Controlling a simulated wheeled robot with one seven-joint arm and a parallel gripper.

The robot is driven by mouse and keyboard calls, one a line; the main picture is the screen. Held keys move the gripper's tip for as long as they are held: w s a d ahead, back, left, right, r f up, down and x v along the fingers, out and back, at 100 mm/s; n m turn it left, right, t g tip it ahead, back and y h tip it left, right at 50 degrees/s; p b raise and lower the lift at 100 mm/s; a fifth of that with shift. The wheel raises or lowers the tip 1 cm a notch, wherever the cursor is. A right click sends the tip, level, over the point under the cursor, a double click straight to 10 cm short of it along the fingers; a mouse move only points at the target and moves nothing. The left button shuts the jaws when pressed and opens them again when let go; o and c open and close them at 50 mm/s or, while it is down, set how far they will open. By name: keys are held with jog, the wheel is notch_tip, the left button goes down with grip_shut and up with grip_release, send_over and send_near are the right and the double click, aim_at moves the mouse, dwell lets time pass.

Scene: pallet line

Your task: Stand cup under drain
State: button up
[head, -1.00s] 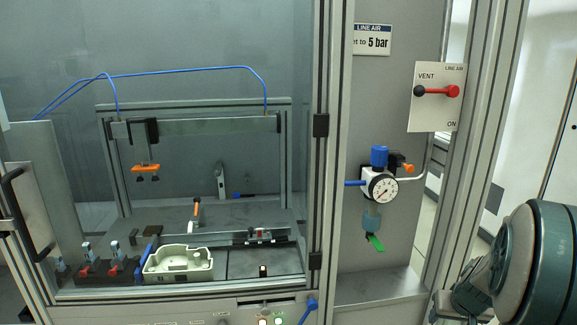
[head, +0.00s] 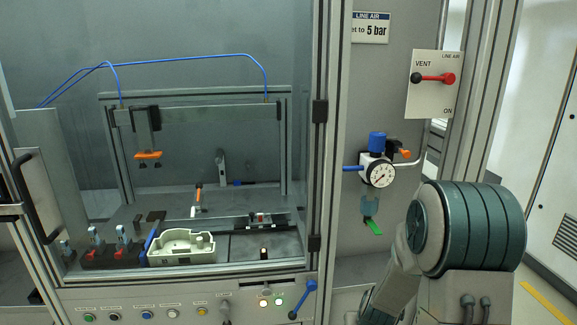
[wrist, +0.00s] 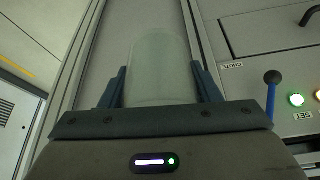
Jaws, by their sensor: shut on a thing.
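The cup (wrist: 160,62), pale and translucent, stands between the two dark blue fingers of my gripper (wrist: 160,82) in the wrist view. My gripper is shut on it. The cup and my gripper are not visible in the head view, where my arm fills the lower right. The drain has a green tap (head: 372,228) at the bottom of a bluish filter bowl (head: 368,207). The bowl hangs under the regulator with its round gauge (head: 380,174) on the grey panel. The shelf below the drain is partly hidden by my arm.
The vent lever plate (head: 433,84) is above right of the regulator. A glazed cell frame post (head: 322,150) stands to the left. A blue lever (head: 304,300) sticks out from the front button panel, and also shows in the wrist view (wrist: 272,90).

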jog(key=shift+n, duration=0.3)
jog(key=a, duration=0.1)
jog(key=a+f, duration=0.1)
jog(key=a, duration=0.1)
jog(key=a+f, duration=0.1)
jog(key=shift+s+a+f, duration=0.15)
jog(key=shift+s+f, duration=0.05)
jog(key=shift+s, duration=0.15)
